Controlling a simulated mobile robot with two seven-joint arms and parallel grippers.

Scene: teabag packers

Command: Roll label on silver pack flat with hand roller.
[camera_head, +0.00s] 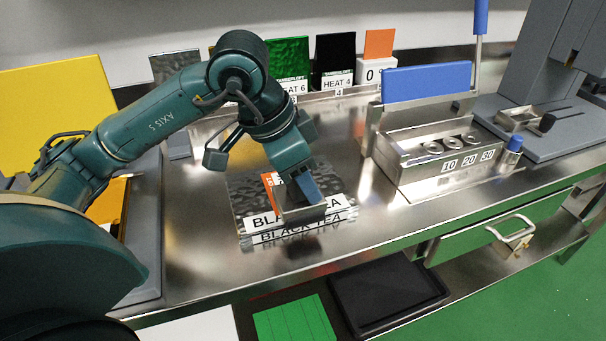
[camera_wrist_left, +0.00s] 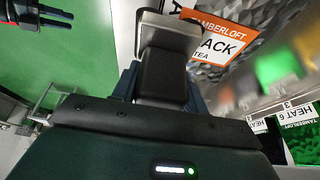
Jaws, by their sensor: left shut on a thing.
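The silver pack (camera_head: 240,198) lies on the steel bench in the head view, with a BLACK TEA strip along its front. An orange label (camera_head: 269,188) is on its top, partly behind my left gripper. The label also shows in the wrist view (camera_wrist_left: 228,32), reading TAMBERLOFT. My left gripper (camera_head: 302,190) is over the pack and shut on the hand roller, whose metal frame (camera_wrist_left: 170,27) and dark block (camera_wrist_left: 165,75) show in the wrist view. The roller is over or beside the label; contact is hidden. A dark two-pronged shape (camera_wrist_left: 62,22) may be my right gripper.
Several upright packs with HEAT cards (camera_head: 337,62) stand behind. A yellow panel (camera_head: 45,100) is at left. The bench right of the pack is clear.

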